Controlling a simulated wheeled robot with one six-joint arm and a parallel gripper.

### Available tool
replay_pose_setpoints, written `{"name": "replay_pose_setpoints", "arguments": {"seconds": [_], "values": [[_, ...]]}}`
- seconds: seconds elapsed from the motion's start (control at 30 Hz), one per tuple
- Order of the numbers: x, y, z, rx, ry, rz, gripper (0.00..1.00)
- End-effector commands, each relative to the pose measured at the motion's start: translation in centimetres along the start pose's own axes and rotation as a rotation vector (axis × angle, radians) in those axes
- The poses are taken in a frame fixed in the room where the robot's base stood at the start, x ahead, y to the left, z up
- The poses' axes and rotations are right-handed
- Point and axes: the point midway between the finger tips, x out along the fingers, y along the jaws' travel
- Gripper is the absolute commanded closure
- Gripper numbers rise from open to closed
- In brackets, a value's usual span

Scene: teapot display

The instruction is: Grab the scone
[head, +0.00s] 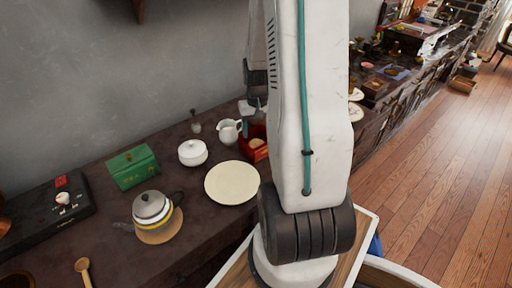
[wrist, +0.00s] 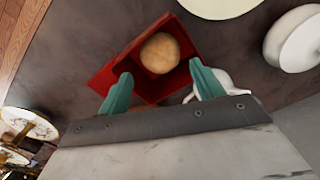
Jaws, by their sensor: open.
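The scone (wrist: 160,53) is round and golden brown and lies in a red open box (wrist: 106,75) in the wrist view. In the head view the scone (head: 257,143) shows as a small tan spot in the red box (head: 262,153), partly hidden behind my arm. My gripper (wrist: 160,84) is open, with its two green fingers apart near the box's near side. The scone lies beyond the fingertips, roughly in line with the gap between them. Nothing is between the fingers except part of the box. How high the fingers are above the box I cannot tell.
A white creamer (head: 229,131) stands close beside the box; it lies behind the right finger in the wrist view (wrist: 216,80). A cream plate (head: 231,183), a white lidded bowl (head: 192,152), a green box (head: 133,167) and a grey teapot (head: 152,208) stand on the dark counter.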

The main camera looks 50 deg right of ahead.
Motion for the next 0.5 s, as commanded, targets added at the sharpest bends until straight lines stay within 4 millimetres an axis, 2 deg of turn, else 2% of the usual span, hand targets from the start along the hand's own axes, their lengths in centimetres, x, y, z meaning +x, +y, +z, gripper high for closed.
{"name": "replay_pose_setpoints", "arguments": {"seconds": [0.37,0.5], "values": [[4.5,0.1,0.0,0.005,-0.005,-0.001,0.34],[6.9,0.0,0.0,0.005,-0.008,-0.001,0.34]]}}
